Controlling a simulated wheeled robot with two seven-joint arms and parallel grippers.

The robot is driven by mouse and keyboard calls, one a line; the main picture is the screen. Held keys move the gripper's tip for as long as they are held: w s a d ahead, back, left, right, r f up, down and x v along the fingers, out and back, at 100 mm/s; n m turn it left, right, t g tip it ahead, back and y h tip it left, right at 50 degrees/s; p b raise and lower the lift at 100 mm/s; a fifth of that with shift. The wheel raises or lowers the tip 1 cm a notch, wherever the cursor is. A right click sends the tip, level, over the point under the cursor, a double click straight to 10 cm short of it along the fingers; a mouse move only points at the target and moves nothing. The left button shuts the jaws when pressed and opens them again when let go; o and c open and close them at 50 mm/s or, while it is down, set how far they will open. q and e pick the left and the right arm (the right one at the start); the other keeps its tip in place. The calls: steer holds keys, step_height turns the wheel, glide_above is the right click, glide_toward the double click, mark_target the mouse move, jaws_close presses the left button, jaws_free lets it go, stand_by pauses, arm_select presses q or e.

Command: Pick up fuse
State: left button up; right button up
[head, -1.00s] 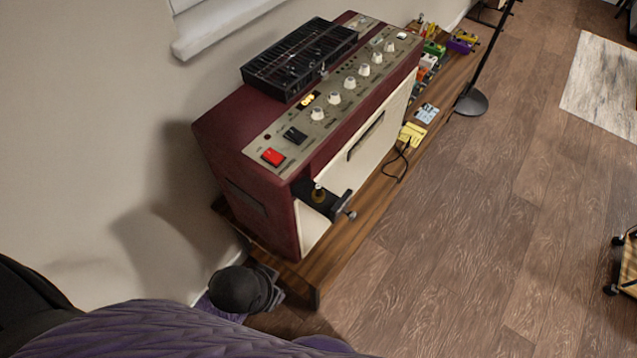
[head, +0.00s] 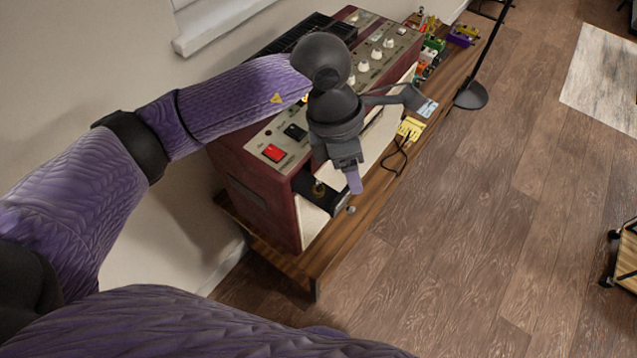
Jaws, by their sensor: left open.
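I cannot make out a fuse for certain. A small brass-coloured piece (head: 318,188) sits at a black bracket (head: 330,202) on the near end of the dark red amplifier (head: 240,165); I cannot tell whether it is the fuse. My left gripper (head: 340,176) is open, pointing down in front of the amplifier's front edge, just above and beside the bracket. One purple-tipped finger shows clearly; the other is mostly hidden by the gripper body. Nothing shows between the fingers. My left arm hides part of the control panel. My right gripper is not in view.
The amplifier stands on a long wooden bench (head: 350,225) against the wall. A black box (head: 290,38) lies on top. A yellow pedal (head: 411,128) with a cable and other pedals (head: 462,36) stand further along. A dark stand base (head: 471,95) is on the open wooden floor.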

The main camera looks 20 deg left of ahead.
mark_target(318, 182)
arm_select(q)
steer(key=w+a+y, duration=0.2)
steer(key=a+y, duration=0.1)
steer(key=a, duration=0.3)
steer(key=shift+t, duration=0.3)
steer(key=f, duration=0.4)
steer(key=f+b, duration=0.1)
steer(key=f, duration=0.4)
steer(key=shift+w+d+f, duration=0.15)
steer(key=shift+w+f, duration=0.05)
jaws_close()
